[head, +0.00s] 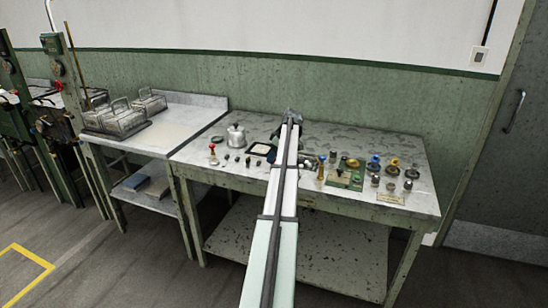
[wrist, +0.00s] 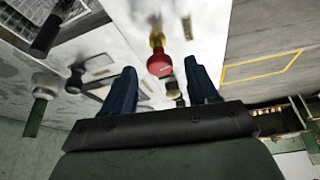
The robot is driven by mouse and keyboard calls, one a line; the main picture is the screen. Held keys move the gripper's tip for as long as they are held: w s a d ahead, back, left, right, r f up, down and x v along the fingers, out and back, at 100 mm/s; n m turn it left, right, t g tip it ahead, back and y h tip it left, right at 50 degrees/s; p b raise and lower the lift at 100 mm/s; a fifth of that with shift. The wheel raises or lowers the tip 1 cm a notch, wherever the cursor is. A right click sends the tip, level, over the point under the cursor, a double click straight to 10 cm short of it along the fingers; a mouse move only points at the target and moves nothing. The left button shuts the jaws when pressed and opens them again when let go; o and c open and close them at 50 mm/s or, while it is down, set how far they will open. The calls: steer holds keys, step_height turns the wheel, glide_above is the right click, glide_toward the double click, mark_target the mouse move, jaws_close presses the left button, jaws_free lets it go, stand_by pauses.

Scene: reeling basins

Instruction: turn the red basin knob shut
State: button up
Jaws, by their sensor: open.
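In the wrist view a red knob (wrist: 159,65) on a brass stem shows in the gap between the two blue fingers of my gripper (wrist: 161,68). The fingers are apart and hold nothing. I cannot tell how far the knob lies beyond the fingertips. In the head view a small red-topped fitting (head: 212,148) stands upright near the front left of the worktable (head: 232,178); it appears to be the same knob. My arm reaches over the table to its right, and my gripper is mostly hidden there.
Several small knobs and fittings, with a green block (head: 345,178), crowd the table's right half. A side table (head: 165,138) with wire baskets (head: 118,120) adjoins at left. Green machines with red wheels (head: 58,68) stand farther left.

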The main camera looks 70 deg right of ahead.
steer(key=shift+w+f, duration=0.15)
steer(key=shift+f, duration=0.35)
steer(key=shift+c, duration=0.3)
steer(key=c, duration=1)
steer(key=shift+a+m+h, duration=0.1)
steer(key=shift+m+h, duration=0.2)
steer(key=shift+m, duration=0.4)
steer(key=shift+m+h, duration=0.3)
steer(key=shift+m, duration=0.5)
steer(key=o, duration=1.1)
steer(key=shift+c, duration=0.2)
